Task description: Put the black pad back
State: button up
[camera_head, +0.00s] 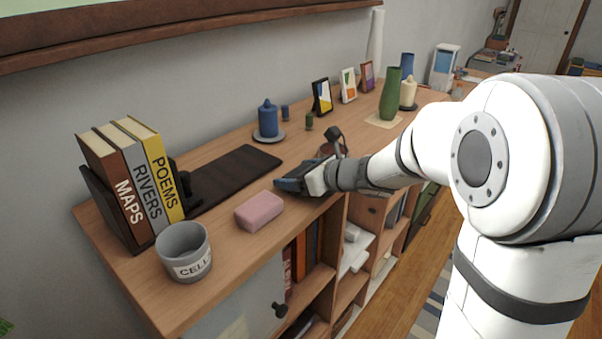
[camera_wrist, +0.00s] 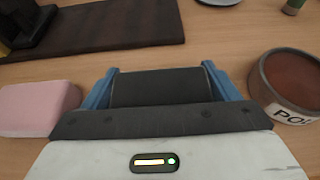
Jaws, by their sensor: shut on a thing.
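The black pad (camera_wrist: 157,88) is between the blue fingers of my gripper (camera_wrist: 157,85) in the wrist view. The gripper is shut on it, with one finger at each side. In the head view my gripper (camera_head: 285,184) is low over the front part of the wooden cabinet top (camera_head: 227,252). It is right of a pink block (camera_head: 259,210). The pad is hard to make out there, and I cannot tell whether it touches the wood. A long dark mat (camera_head: 240,174) lies behind the pink block.
A grey cup marked CELL (camera_head: 184,252) and upright books (camera_head: 132,185) stand left. A round pot (camera_wrist: 293,84) is close to my right finger in the wrist view. A blue candle (camera_head: 267,120) stands behind the mat. Vases and small frames stand further right.

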jog(key=shift+f, duration=0.2)
jog(key=o, duration=0.9)
jog(key=shift+r, duration=0.1)
